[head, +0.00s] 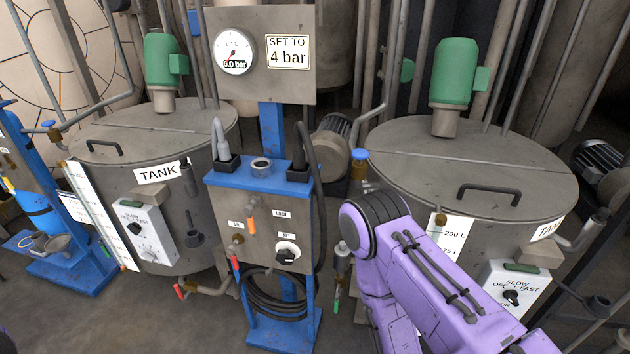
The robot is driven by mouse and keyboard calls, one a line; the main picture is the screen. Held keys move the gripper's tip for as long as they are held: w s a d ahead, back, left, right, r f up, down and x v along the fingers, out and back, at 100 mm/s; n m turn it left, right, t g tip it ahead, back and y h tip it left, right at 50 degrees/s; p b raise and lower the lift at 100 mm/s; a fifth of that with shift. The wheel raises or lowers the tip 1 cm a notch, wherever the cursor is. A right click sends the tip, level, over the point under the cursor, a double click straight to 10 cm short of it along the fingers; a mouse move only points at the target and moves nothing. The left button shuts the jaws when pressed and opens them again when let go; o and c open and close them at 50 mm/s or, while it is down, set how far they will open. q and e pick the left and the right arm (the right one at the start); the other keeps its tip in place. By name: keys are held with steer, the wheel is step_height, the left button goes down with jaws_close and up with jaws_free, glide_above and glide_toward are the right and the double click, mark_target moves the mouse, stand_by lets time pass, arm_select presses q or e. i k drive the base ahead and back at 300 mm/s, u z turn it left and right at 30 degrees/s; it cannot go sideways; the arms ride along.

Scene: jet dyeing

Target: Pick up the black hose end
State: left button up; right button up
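A blue stand (262,180) with a grey front panel is in the middle of the head view. Two black holders sit on its top. The black hose end (299,152) stands upright in the right holder. Its black hose (321,205) arches over and runs down the stand's right side towards a coil (272,297) low on the front. A grey nozzle-like end (219,140) stands in the left holder. My purple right arm comes in from the lower right, to the right of the stand; its gripper does not show. My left gripper is out of view.
Grey tanks stand at left (120,131) and right (520,172), with green motors, pipes and control boxes. A valve with a green tip (336,304) hangs between stand and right arm.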

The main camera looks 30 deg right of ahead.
mark_target(298, 154)
steer(key=z, duration=1.15)
steer(key=i, duration=0.15)
steer(key=u, duration=0.4)
